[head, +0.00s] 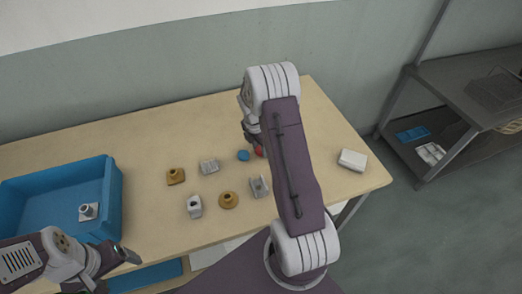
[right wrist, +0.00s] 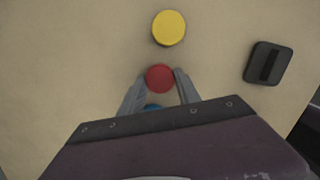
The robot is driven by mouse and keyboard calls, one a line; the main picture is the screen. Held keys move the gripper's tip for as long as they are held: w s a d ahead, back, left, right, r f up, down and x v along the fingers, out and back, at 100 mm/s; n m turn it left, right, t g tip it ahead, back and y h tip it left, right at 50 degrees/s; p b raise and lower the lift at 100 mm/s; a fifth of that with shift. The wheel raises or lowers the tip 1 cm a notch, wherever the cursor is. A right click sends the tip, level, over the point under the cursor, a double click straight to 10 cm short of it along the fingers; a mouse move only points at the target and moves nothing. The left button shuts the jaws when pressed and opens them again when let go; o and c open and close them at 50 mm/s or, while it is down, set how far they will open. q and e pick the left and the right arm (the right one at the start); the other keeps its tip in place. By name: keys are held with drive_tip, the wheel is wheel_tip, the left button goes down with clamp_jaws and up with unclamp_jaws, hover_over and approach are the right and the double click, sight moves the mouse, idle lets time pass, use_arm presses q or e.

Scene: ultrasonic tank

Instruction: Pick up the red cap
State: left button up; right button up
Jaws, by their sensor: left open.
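The red cap (right wrist: 160,77) lies between the fingertips of my right gripper (right wrist: 159,80) in the right wrist view. The fingers are apart, one on each side of the cap, very close to it; I cannot tell whether they press on it. In the head view a sliver of the red cap (head: 259,151) shows beside my right arm, which hides most of it and the fingers. My left gripper (head: 128,258) is open and empty, low at the left, in front of the table near the blue bin.
A blue cap (head: 243,155) is close to the red one; a yellow cap (right wrist: 169,27) and a dark block (right wrist: 268,63) lie beyond. Several small fittings stand on the table (head: 150,140). A blue bin (head: 117,200) is left, a white box (head: 352,160) right.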

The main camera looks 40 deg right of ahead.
drive_tip(key=c, duration=0.4)
drive_tip(key=shift+r, duration=0.3)
drive_tip(key=r, duration=0.4)
drive_tip(key=shift+d, duration=0.25)
drive_tip(key=s+d+r, duration=0.2)
drive_tip(key=d, duration=0.1)
drive_tip(key=s+d+r, duration=0.2)
drive_tip(key=d, duration=0.1)
drive_tip(key=s+d+r+p, duration=0.1)
drive_tip(key=s+d+r, duration=0.1)
drive_tip(key=d, duration=0.1)
drive_tip(key=shift+s+d+r, duration=0.15)
drive_tip(key=shift+s+r, duration=0.05)
